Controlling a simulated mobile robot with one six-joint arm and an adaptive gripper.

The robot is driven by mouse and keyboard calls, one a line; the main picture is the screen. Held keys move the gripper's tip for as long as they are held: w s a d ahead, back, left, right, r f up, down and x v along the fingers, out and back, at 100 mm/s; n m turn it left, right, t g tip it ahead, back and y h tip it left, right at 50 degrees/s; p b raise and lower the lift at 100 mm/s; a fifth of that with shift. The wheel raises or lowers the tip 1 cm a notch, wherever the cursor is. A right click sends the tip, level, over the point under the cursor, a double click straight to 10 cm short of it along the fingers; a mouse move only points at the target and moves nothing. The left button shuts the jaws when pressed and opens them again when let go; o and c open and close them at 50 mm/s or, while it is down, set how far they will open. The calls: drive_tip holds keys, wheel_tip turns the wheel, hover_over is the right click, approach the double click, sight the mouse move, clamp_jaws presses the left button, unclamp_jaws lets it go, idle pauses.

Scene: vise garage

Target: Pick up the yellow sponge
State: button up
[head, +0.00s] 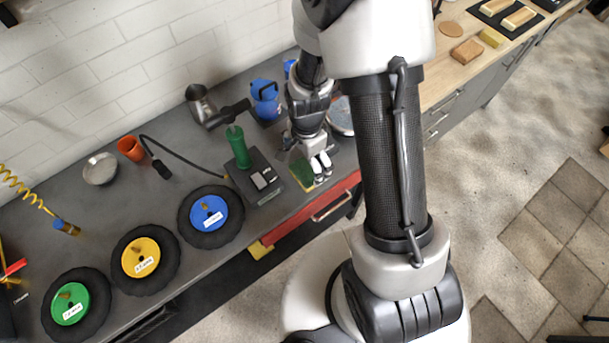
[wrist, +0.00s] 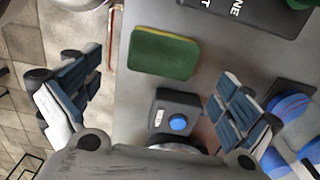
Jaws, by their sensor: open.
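A sponge with a green top and a thin yellow edge (wrist: 165,54) lies flat on the grey workbench in the wrist view. In the head view the sponge (head: 304,179) is partly hidden by my gripper (head: 320,166). In the wrist view my gripper (wrist: 158,105) has its two fingers wide apart with nothing held between them. The sponge is above the fingers in that picture, apart from them. I cannot tell the exact height of the gripper over the bench.
A dark box with a blue button (wrist: 178,114) stands between the fingers in the wrist view. A black device with a green handle (head: 246,160) is left of the sponge in the head view. The bench edge is close.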

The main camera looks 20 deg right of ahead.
sight(305, 172)
drive_tip(key=shift+w+a+f+b, duration=0.1)
drive_tip(key=shift+f+b, duration=0.55)
drive_tip(key=shift+f, duration=0.9)
drive_tip(key=shift+a+f+b, duration=0.1)
drive_tip(key=shift+f+b, duration=0.5)
drive_tip(key=shift+f, duration=0.9)
drive_tip(key=shift+c, duration=0.2)
drive_tip(key=c, duration=0.7)
